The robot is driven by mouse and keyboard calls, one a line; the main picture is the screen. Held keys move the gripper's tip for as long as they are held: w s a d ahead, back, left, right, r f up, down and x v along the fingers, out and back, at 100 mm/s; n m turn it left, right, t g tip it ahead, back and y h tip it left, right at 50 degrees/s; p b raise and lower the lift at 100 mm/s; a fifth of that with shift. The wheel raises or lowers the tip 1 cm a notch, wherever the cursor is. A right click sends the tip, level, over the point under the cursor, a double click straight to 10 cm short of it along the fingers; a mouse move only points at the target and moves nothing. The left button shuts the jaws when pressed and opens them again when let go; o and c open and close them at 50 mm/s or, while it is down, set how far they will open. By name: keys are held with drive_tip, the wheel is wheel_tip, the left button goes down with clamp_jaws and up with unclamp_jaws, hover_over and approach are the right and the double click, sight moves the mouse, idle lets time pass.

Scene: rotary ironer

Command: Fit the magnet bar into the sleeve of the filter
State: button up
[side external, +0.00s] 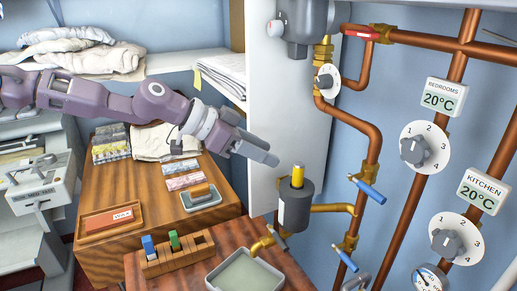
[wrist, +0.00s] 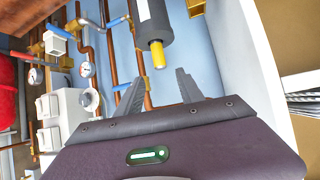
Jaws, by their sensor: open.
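The filter (side external: 295,207) is a dark grey upright cylinder with a pale label, mounted on the brass and copper pipework. A yellow bar (side external: 298,174), which looks like the magnet bar, stands upright in its top and sticks out a short way. How deep it sits is hidden. My gripper (side external: 273,160) is open and empty, just left of and slightly above the yellow bar, apart from it. In the wrist view the filter (wrist: 153,22) is at the top, and the yellow bar (wrist: 158,56) points toward the gap between my open fingers (wrist: 157,90).
A wooden rack (side external: 180,262) with a blue and a green piece stands on the wooden top. A grey tray (side external: 243,275) sits below the filter. Copper pipes with blue-handled valves (side external: 369,190) run close on the right. A white panel (side external: 262,110) stands behind my gripper.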

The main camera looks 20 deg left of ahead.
drive_tip(key=shift+s+a+r, duration=0.35)
drive_tip(key=shift+a+r, duration=0.05)
drive_tip(key=shift+a, duration=0.1)
drive_tip(key=shift+s, duration=0.1)
drive_tip(key=s+a+n+y, duration=0.3)
drive_tip(key=s+a, duration=0.4)
drive_tip(key=s, duration=0.6)
drive_tip(key=s+a+n+y, duration=0.3)
drive_tip(key=s+a, duration=0.5)
drive_tip(key=s, duration=0.4)
drive_tip(key=s+a+r+n+y, duration=0.1)
drive_tip(key=s+a+n+y, duration=0.2)
drive_tip(key=s, duration=1)
drive_tip(key=a+n, duration=0.2)
drive_tip(key=a, duration=0.3)
drive_tip(key=shift+s+g, duration=0.3)
drive_tip(key=shift+s, duration=0.05)
drive_tip(key=shift+a+r, duration=0.1)
